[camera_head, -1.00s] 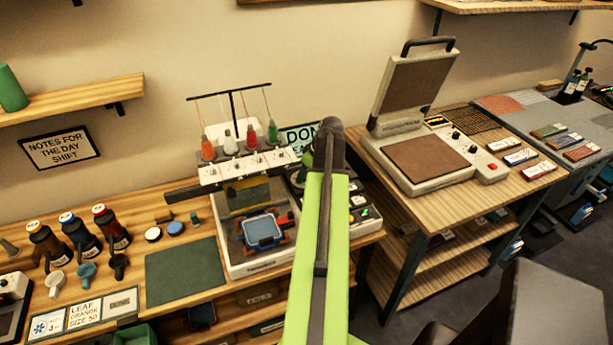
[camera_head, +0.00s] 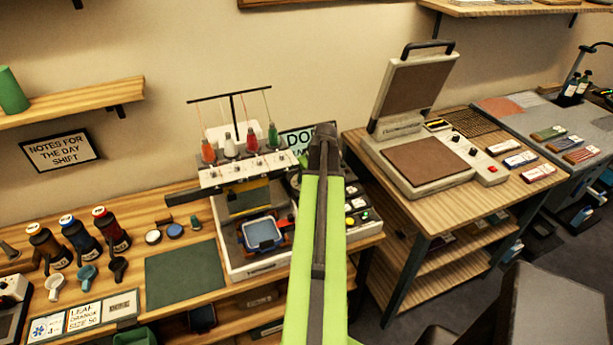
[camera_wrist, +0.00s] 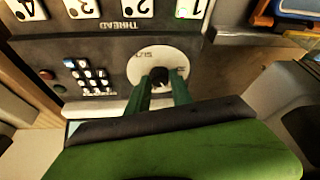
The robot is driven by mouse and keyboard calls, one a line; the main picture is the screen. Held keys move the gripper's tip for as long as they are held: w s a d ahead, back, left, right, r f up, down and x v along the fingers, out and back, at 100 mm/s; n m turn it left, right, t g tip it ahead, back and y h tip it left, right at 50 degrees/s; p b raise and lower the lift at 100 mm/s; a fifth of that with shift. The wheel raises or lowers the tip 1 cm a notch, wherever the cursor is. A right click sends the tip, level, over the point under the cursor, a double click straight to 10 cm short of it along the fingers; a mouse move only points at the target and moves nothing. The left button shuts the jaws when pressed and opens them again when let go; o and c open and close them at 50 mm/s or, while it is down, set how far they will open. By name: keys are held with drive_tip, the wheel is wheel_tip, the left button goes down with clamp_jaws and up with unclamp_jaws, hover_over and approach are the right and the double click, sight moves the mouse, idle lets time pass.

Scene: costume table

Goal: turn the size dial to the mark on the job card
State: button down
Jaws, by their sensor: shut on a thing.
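The size dial (camera_wrist: 178,57) is a pale round plate with a dark knob (camera_wrist: 160,73) on the machine's panel in the wrist view. Its lettering is upside down and partly covered; I cannot read where the knob points. My gripper (camera_wrist: 161,80) is shut on the knob, its green fingers on either side. In the head view my arm hides the dial and the gripper. The job card (camera_head: 84,316) lies at the table's front left and reads leaf, orange and a size that looks like 50.
The embroidery machine (camera_head: 240,262) holds a blue hoop (camera_head: 263,234) left of my arm. In the wrist view, numbered thread keys (camera_wrist: 137,8) line the panel, with key 1 lit green, and a small keypad (camera_wrist: 90,76) sits left of the dial. A heat press (camera_head: 428,165) stands right.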

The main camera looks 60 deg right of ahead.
drive_tip(key=c, duration=1.1)
unclamp_jaws()
drive_tip(key=shift+c, duration=0.2)
drive_tip(key=shift+r, duration=0.1)
drive_tip(key=p+v, duration=1.6)
drive_tip(key=v, duration=0.1)
drive_tip(key=shift+s, duration=0.15)
drive_tip(key=shift+d, duration=0.1)
